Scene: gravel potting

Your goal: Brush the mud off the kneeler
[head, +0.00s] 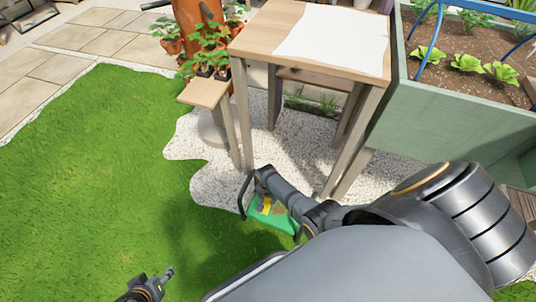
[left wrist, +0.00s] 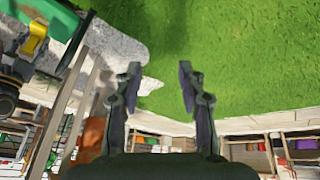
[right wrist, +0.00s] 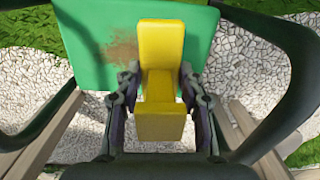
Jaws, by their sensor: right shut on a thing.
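The kneeler (head: 284,225) is a green pad with dark handles at its ends, low by the gravel's edge. It also shows in the right wrist view (right wrist: 80,42) and at the top left of the left wrist view (left wrist: 55,22). A brown mud patch (right wrist: 122,51) lies on the pad, left of the yellow brush (right wrist: 160,45). My right gripper (right wrist: 160,88) is shut on the brush, over the pad; whether the brush touches it I cannot tell. Its bristles are hidden. My left gripper (left wrist: 160,75) is open and empty, over the grass left of the kneeler.
A wooden table (head: 262,35) with a white sheet (head: 335,38) stands behind the kneeler, its legs close by. A small shelf (head: 205,92) with potted plants is at its left. A green raised bed (head: 440,110) stands at right. The lawn (head: 90,170) at left is clear.

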